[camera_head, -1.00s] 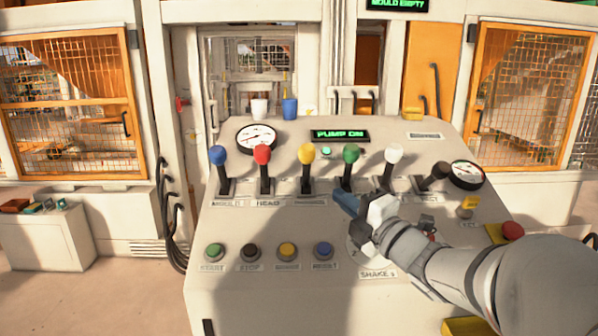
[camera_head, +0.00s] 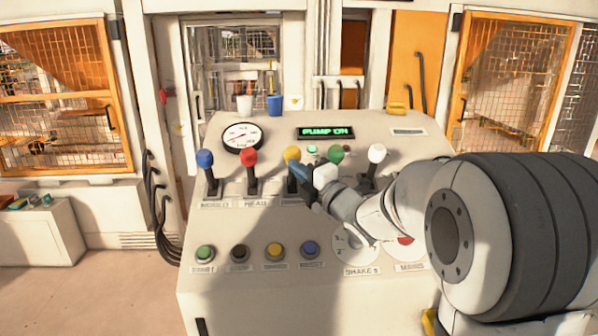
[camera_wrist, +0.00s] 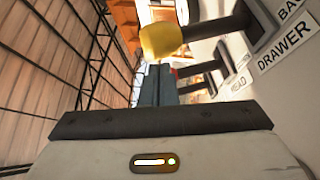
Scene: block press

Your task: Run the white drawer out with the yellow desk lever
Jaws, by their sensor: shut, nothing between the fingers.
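The yellow desk lever (camera_head: 292,154) stands in the middle of the lever row on the desk, partly hidden by my gripper in the head view. In the wrist view its yellow knob (camera_wrist: 162,42) is close to the fingertips, and a label reading DRAWER (camera_wrist: 285,46) lies by its base. My gripper (camera_head: 297,172), with blue-grey fingers, is shut and empty, right beside the yellow lever just below its knob. The fingers also show in the wrist view (camera_wrist: 158,80). I cannot tell whether they touch the lever. I cannot make out the white drawer.
Blue (camera_head: 205,158) and red (camera_head: 249,157) levers stand left of the yellow one, green (camera_head: 336,154) and white (camera_head: 376,153) right. The display (camera_head: 325,132) reads PUMP ON. Several push buttons line the front. Cups (camera_head: 274,104) stand at the back edge.

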